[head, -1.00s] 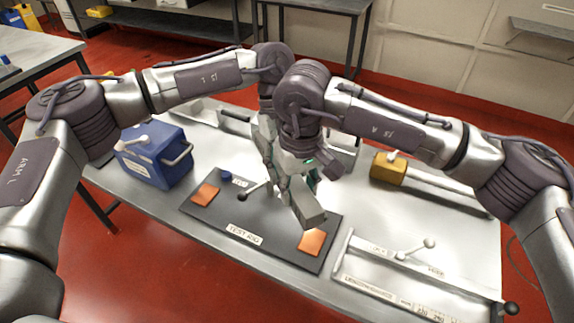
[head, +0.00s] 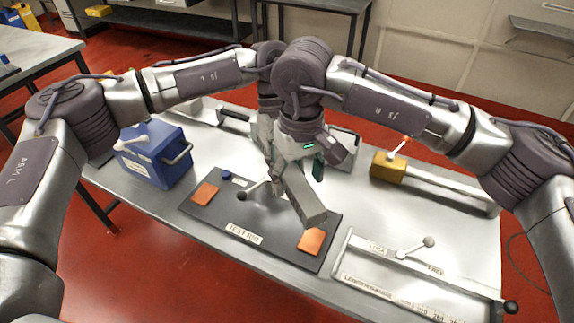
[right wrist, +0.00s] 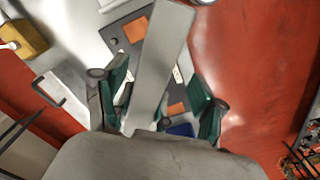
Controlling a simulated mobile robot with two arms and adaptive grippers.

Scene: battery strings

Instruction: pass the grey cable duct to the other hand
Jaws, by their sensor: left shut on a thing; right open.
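The grey cable duct (head: 303,198) is a plain grey bar, held tilted above the test rig mat, its near end towards the orange pad. My left gripper (head: 266,140) is shut on the duct, mostly hidden behind my right arm. My right gripper (head: 296,160) is open at the upper part of the duct. In the right wrist view the duct (right wrist: 165,60) runs between the spread green-and-grey fingers of my right gripper (right wrist: 160,105), with gaps visible on both sides. The duct's far end is hidden.
The dark test rig mat (head: 270,236) with orange pads lies below. A blue box (head: 155,165) stands left, a yellow block (head: 388,168) right, and a length gauge (head: 385,277) lies front right. Bare table shows between the yellow block and gauge.

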